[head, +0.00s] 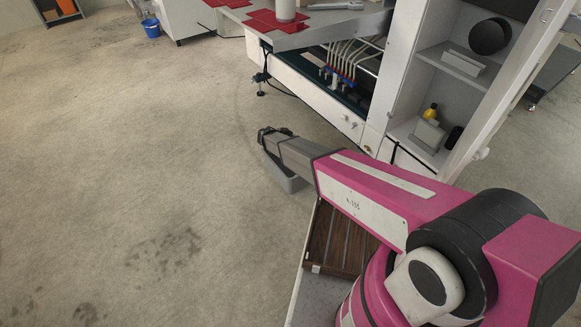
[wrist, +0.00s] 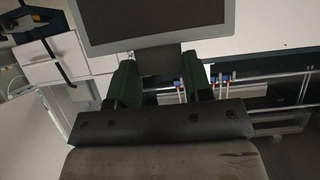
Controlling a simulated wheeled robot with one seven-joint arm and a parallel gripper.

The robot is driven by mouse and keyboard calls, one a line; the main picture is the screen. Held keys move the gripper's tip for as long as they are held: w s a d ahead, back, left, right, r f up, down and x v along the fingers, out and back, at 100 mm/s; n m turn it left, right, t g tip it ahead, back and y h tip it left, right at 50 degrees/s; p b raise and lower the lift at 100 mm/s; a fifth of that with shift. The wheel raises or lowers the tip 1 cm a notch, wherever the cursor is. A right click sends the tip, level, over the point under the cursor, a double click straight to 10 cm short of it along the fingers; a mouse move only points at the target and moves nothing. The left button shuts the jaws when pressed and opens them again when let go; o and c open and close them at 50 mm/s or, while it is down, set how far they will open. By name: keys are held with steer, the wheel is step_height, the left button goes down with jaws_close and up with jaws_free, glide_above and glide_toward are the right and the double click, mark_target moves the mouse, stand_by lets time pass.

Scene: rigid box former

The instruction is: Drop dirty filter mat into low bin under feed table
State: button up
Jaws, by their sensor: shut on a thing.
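My gripper (head: 268,135) is at the end of the pink arm, in front of the machine and off its near corner. In the wrist view its green fingers (wrist: 158,78) are shut on a dark grey stem. The stem appears joined to the dirty filter mat (wrist: 155,25), a dark panel with a light grey rim. A grey shape just under my gripper in the head view (head: 287,181) looks like the same mat, partly hidden by the arm. The feed table (head: 290,40) is at top centre with red pieces on it. I cannot make out a low bin under it.
An open cabinet (head: 455,65) with shelves stands right of the table. Hoses with coloured connectors (head: 332,75) run in the machine's open bay. A brown slatted tray (head: 340,240) lies below the arm. A blue bucket (head: 151,28) stands far left. The floor at left is clear.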

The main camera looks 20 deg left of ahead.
step_height(320, 180, down, 4)
steer(key=shift+f, duration=0.15)
stand_by(0.3)
steer(key=o, duration=1.3)
steer(key=shift+c, duration=0.2)
steer(key=v, duration=1)
steer(key=shift+s+a, duration=0.25)
